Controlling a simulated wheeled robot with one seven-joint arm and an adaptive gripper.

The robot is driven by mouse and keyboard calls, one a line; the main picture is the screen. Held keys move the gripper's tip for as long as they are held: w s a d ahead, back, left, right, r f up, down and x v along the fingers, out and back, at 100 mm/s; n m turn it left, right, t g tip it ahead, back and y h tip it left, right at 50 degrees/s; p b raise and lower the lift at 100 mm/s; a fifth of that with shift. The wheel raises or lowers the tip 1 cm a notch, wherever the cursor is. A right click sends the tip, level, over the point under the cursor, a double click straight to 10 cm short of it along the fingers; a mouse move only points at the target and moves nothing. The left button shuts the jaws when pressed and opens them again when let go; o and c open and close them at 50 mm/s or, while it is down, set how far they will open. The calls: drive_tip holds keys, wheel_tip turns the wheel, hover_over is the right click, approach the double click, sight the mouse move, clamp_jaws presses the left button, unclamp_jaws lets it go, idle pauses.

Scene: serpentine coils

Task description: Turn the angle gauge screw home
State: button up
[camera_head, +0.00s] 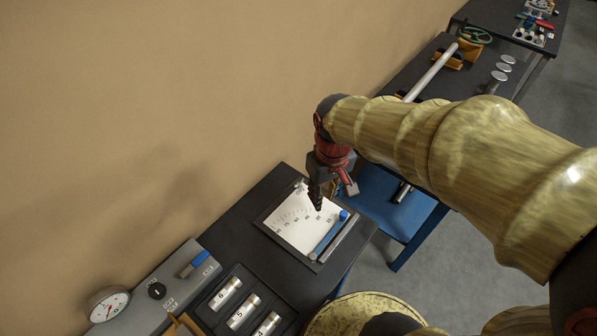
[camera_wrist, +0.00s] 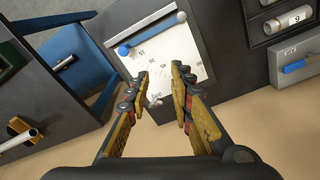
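The angle gauge (camera_head: 290,228) is a white plate with a printed degree scale in a dark frame on the black bench. It also shows in the wrist view (camera_wrist: 185,62). A blue pointer arm (camera_head: 328,236) lies along its right side, with a round blue knob (camera_head: 343,214) at the far end. In the wrist view the knob (camera_wrist: 124,51) is at the upper left of the plate. I cannot tell for sure which part is the screw. My gripper (camera_wrist: 159,78) is open and empty, its fingers over the scale. In the head view my gripper (camera_head: 330,200) hangs above the plate's far part, left of the knob.
A grey bar (camera_head: 338,238) runs beside the pointer arm. Numbered metal cylinders (camera_head: 242,312) lie in a black tray at the near left, by a grey box with a dial gauge (camera_head: 108,304). A blue table (camera_head: 400,222) stands right of the bench. The wall is close behind.

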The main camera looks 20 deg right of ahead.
drive_tip(key=w+f+n+g+p, duration=0.1)
drive_tip(key=w+f+n+p, duration=0.25)
drive_tip(key=w, duration=0.25)
drive_tip(key=n+p, duration=0.1)
drive_tip(key=n, duration=1.4)
approach(299, 183)
drive_tip(key=shift+w+f, duration=0.1)
drive_tip(key=shift+f, duration=0.05)
drive_tip(key=n, duration=0.2)
drive_tip(key=shift+d+n, duration=0.1)
drive_tip(key=shift+n, duration=0.25)
drive_tip(key=shift+f, duration=0.5)
wheel_tip(299, 183, down, 7)
drive_tip(key=shift+r, duration=0.1)
drive_tip(key=c, duration=0.4)
